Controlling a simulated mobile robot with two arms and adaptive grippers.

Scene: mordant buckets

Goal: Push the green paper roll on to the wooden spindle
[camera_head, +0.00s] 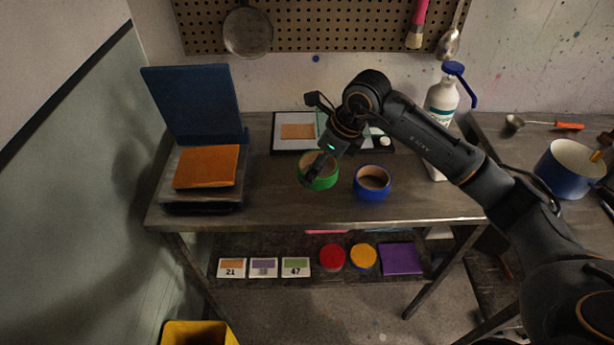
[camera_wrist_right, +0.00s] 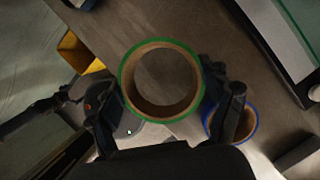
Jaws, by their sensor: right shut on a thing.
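The green paper roll (camera_head: 323,184) is at the middle of the workbench in the head view. My right gripper (camera_head: 316,167) reaches it from above and is shut on it. In the right wrist view the roll (camera_wrist_right: 165,109) sits between the two fingers, one on each side. Its brown core is open, and bare tabletop shows through the hole. I cannot tell whether the roll touches the bench. I cannot make out a wooden spindle in either view. My left gripper is not in view.
A blue roll (camera_head: 371,190) stands just right of the green one. A framed board (camera_head: 283,143) lies behind. A press with a blue lid (camera_head: 193,103) and an orange pad (camera_head: 207,166) is at left. A white bottle (camera_head: 441,101) stands at right. The bench front is clear.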

